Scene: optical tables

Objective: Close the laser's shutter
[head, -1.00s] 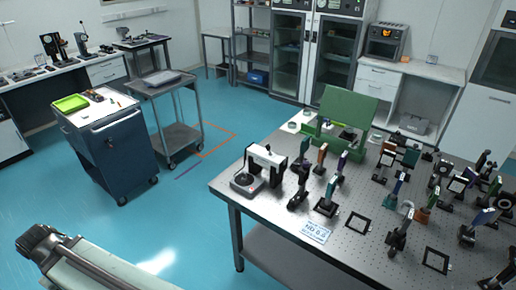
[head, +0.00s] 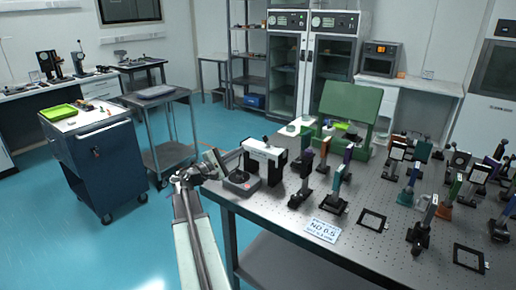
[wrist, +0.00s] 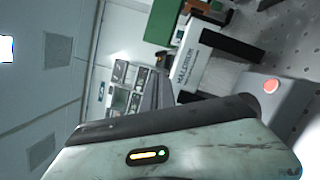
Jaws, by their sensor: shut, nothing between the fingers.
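A white arch-shaped housing (head: 266,151) with dark lettering stands near the table's left corner. It also shows at the top of the wrist view (wrist: 191,58), tilted, with its lettering partly legible. It may be the laser; I cannot pick out a shutter or its state. A low grey unit (head: 241,181) with a dark round top sits in front of it. A grey box with a red-orange button (wrist: 271,86) shows at the right of the wrist view. My gripper (head: 217,163) is shut and empty, at the table's left edge just left of the housing; its fingertips are hard to make out.
The perforated optical table (head: 290,217) carries several upright optic mounts, flat black frames and a sign (head: 322,231). A blue cart (head: 102,164) and a grey trolley (head: 167,153) stand left. The blue floor between is free.

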